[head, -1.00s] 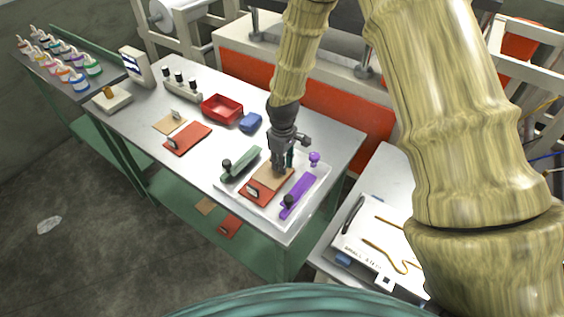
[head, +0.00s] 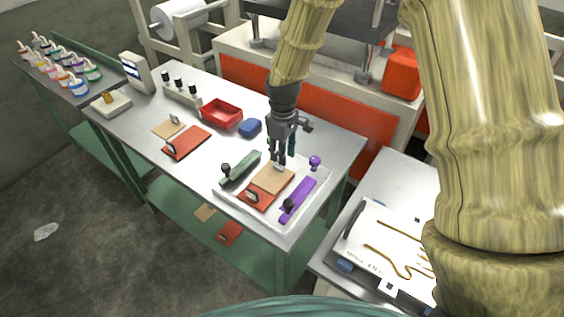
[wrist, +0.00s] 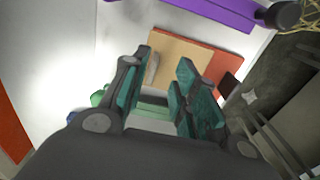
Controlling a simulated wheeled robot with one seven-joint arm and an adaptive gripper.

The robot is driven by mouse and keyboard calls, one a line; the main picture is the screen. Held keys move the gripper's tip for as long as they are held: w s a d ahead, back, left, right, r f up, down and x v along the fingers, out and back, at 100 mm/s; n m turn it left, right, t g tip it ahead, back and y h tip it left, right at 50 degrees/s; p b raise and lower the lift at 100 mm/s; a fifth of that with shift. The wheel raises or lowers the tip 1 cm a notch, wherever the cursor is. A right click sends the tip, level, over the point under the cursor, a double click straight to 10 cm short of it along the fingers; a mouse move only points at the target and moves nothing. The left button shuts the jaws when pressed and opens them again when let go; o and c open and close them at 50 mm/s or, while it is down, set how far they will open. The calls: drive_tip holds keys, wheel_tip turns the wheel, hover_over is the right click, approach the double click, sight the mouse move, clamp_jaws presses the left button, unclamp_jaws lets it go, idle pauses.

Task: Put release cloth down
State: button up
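A tan cloth (head: 272,181), which I take to be the release cloth, lies flat on a red pad (head: 254,197) in a pale tray (head: 236,203) at the table's front right corner. A small grey tab stands at the cloth's far edge. My gripper (head: 280,160) points down just above that tab. In the wrist view the teal-padded fingers of my gripper (wrist: 166,88) stand apart, with the tan cloth (wrist: 187,55) beyond their tips. The tab shows beside the left finger, and I see nothing gripped. The red pad (wrist: 226,68) shows past the cloth's edge.
In the tray, a green tool (head: 241,169) lies left of the cloth and a purple tool (head: 299,198) right. A purple knob (head: 315,162) stands behind. A red bin (head: 222,113) and blue block (head: 250,128) sit farther back. Another tan piece (head: 167,128) and red pad (head: 187,142) lie left.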

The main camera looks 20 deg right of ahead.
drive_tip(key=shift+r+b, duration=0.7)
drive_tip(key=shift+r, duration=2)
